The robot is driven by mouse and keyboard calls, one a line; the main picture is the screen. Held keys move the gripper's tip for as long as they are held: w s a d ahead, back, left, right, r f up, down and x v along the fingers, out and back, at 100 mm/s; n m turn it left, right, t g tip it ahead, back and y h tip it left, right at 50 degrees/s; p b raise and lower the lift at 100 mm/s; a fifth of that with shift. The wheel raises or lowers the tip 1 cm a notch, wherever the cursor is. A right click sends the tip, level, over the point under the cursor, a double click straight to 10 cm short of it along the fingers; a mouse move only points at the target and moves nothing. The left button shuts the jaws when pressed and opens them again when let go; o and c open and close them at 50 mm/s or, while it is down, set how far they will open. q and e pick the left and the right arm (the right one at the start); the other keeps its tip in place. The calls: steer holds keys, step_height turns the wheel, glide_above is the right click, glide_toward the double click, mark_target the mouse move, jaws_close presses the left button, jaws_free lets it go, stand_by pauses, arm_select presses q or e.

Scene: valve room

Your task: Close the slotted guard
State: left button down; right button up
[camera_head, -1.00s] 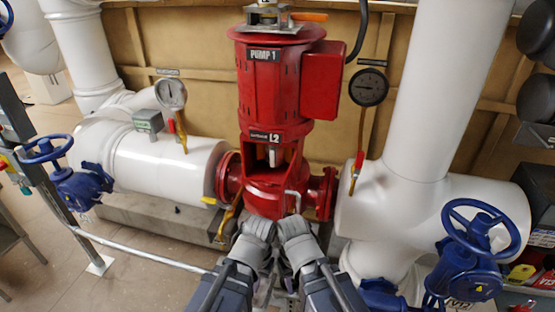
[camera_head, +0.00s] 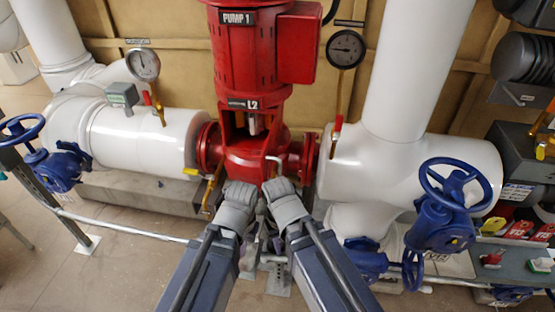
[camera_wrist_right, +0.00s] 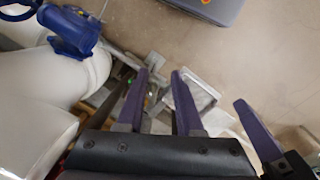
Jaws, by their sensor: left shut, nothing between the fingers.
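The red pump (camera_head: 246,60), labelled PUMP 1, stands upright at the top middle of the head view. Under its L2 plate is an opening (camera_head: 255,123) with a shaft inside; I cannot make out a separate slotted guard. My left gripper (camera_head: 238,203) and right gripper (camera_head: 284,202) are side by side just in front of the pump's lower body, and their fingers are largely hidden in the head view. In the right wrist view my right gripper (camera_wrist_right: 159,75) has its two fingers apart with nothing between. A third finger beside it is probably my left gripper's (camera_wrist_right: 255,125).
White pipes flank the pump on the left (camera_head: 150,140) and right (camera_head: 400,165). Blue handwheel valves stand at the left (camera_head: 57,165) and right (camera_head: 442,215). A thin rail (camera_head: 130,229) crosses low in front. Gauges (camera_head: 345,48) rise behind. Open floor lies front left.

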steer(key=w+d+r+m+y+p, duration=0.1)
steer(key=w+r+m+p, duration=0.1)
steer(key=r+m+p, duration=0.1)
steer(key=w+d+r+m+y+p, duration=0.2)
steer(key=r+m+p, duration=0.2)
steer(key=r, duration=0.1)
steer(key=w+d+r+m+g+y+p, duration=0.1)
steer(key=w+d+r+m+p, duration=0.1)
steer(key=r+m+p, duration=0.1)
steer(key=shift+d+r+m+y, duration=0.1)
steer(key=shift+r+m+y, duration=0.35)
steer(key=shift+r, duration=0.4)
jaws_close()
steer(key=w+d+r+m+t+y+p, duration=0.2)
steer(key=w+d+r+m+y+p, duration=0.3)
steer(key=d+r+m+p, duration=0.55)
steer(key=w+a+f+b, duration=0.1)
steer(key=a+f+b, duration=0.3)
steer(key=a+b, duration=0.5)
steer(key=shift+w+a+f+m, duration=0.15)
steer(key=shift+a+f+m, duration=0.25)
steer(key=shift+a, duration=1.3)
